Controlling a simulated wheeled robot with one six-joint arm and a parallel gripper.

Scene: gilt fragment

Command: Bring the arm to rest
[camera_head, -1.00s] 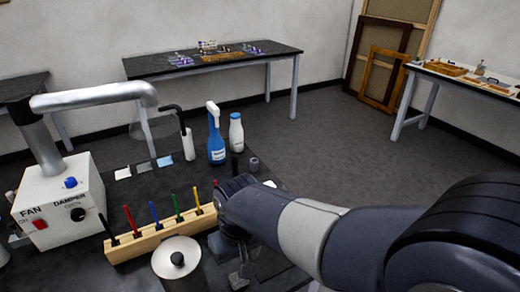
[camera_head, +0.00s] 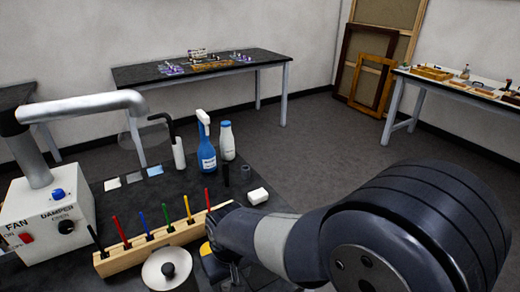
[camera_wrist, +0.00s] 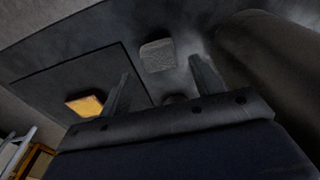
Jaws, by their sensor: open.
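My arm (camera_head: 300,240) reaches in from the lower right of the head view, bent over the near right part of the dark worktable (camera_head: 150,205). My gripper (camera_head: 232,272) hangs below the wrist there, mostly hidden behind my own arm. In the wrist view my gripper (camera_wrist: 160,78) shows two fingers standing well apart. It is open, and nothing shows held between them. Beyond the fingers are a dark surface with a small grey rounded pad and a yellow block (camera_wrist: 86,105); what these are I cannot tell.
A blue spray bottle (camera_head: 206,145), a white bottle (camera_head: 227,142) and a fan box (camera_head: 48,215) stand farther off. Open floor lies beyond.

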